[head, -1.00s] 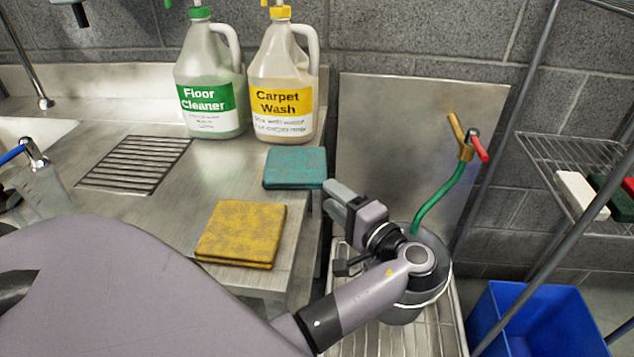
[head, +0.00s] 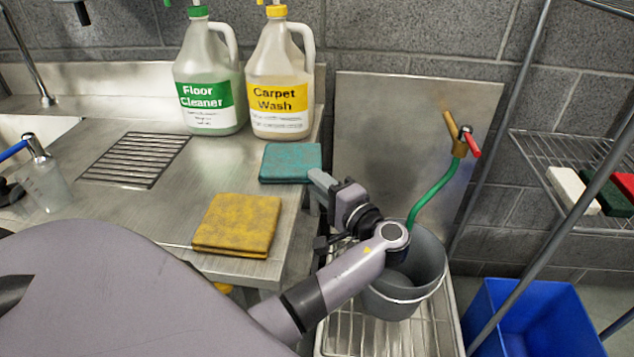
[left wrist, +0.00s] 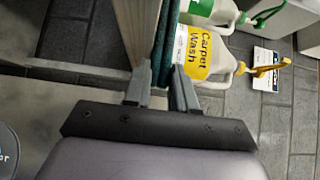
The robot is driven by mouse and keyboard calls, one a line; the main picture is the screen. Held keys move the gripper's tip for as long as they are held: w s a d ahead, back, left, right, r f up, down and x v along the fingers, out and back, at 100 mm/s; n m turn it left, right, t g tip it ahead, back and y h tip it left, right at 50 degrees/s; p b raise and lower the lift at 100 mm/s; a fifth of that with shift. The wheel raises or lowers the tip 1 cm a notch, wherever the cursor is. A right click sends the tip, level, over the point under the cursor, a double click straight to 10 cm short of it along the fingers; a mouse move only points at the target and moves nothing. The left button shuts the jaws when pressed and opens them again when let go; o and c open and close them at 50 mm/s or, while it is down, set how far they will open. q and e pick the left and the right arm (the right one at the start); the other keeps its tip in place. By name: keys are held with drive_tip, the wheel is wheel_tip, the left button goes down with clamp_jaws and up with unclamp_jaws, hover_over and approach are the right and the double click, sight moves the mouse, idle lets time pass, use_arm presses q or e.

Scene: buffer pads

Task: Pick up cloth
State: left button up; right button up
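A folded teal cloth (head: 289,162) lies on the steel counter (head: 120,212) near its right edge. A folded yellow cloth (head: 237,224) lies nearer to me at the same edge. My left gripper (head: 316,185) is at the right edge of the teal cloth. In the left wrist view the two fingers (left wrist: 160,92) stand apart, with the teal cloth (left wrist: 165,45) showing as a narrow edge between and ahead of them. Whether the fingers touch it cannot be told. My right gripper is not in view.
A floor cleaner jug (head: 208,75) and a carpet wash jug (head: 280,80) stand behind the teal cloth. A grey bucket (head: 425,268) with a green hose (head: 435,190) sits right of the counter, under my left arm. A blue bin (head: 535,320) stands lower right.

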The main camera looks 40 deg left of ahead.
use_arm(q)
clamp_jaws()
wheel_tip(320, 180, up, 2)
drive_tip(key=shift+r+p, duration=0.2)
drive_tip(key=shift+p, duration=0.85)
